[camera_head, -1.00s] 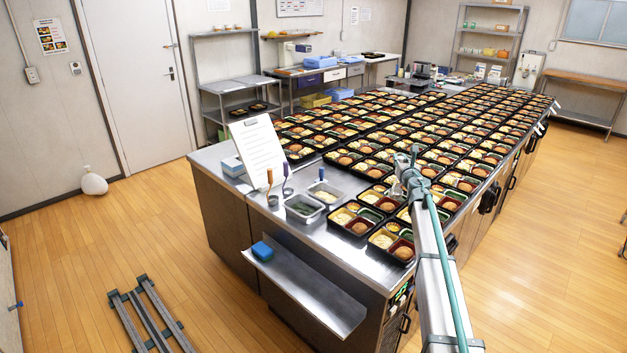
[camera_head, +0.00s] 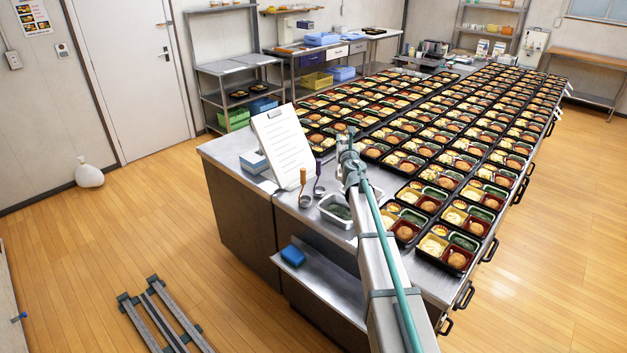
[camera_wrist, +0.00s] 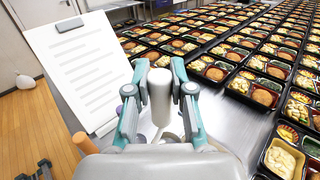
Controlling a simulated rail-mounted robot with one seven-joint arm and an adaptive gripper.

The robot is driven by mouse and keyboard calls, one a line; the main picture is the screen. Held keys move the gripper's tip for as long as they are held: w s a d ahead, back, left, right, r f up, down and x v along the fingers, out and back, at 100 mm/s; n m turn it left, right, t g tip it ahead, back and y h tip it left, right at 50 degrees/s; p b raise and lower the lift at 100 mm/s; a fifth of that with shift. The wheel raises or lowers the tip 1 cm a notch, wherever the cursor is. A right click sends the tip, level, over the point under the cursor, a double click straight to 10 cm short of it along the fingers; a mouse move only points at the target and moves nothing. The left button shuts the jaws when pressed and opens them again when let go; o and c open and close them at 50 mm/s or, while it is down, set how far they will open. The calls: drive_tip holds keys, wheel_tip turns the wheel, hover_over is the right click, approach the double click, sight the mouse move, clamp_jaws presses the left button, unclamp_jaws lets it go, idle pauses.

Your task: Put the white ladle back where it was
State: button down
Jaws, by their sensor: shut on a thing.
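My gripper (camera_wrist: 160,73) is shut on the white ladle (camera_wrist: 160,98); its thick white handle stands upright between the fingers in the wrist view. The ladle's lower end is mostly hidden by my gripper, so I cannot tell whether it touches the counter. In the head view my gripper (camera_head: 349,160) is above the counter, right of the other ladles, and the white ladle cannot be made out there. An orange-handled ladle (camera_head: 303,181) and a purple-handled ladle (camera_head: 319,172) stand on the counter left of my gripper.
A clipboard (camera_head: 281,146) stands behind the ladles, by a blue box (camera_head: 253,161). Rows of bento trays (camera_head: 440,246) fill the right side. A blue sponge (camera_head: 293,255) lies on the lower shelf.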

drive_tip(key=w+a+f+b, duration=0.1)
drive_tip(key=w+f+b, duration=1.1)
drive_tip(key=w+f, duration=0.1)
drive_tip(key=shift+w+a+b, duration=0.35)
drive_tip(key=shift+w+a, duration=0.05)
drive_tip(key=c, duration=1)
unclamp_jaws()
drive_tip(key=shift+f, duration=0.1)
drive_tip(key=s, duration=1.2)
drive_tip(key=shift+a, duration=0.15)
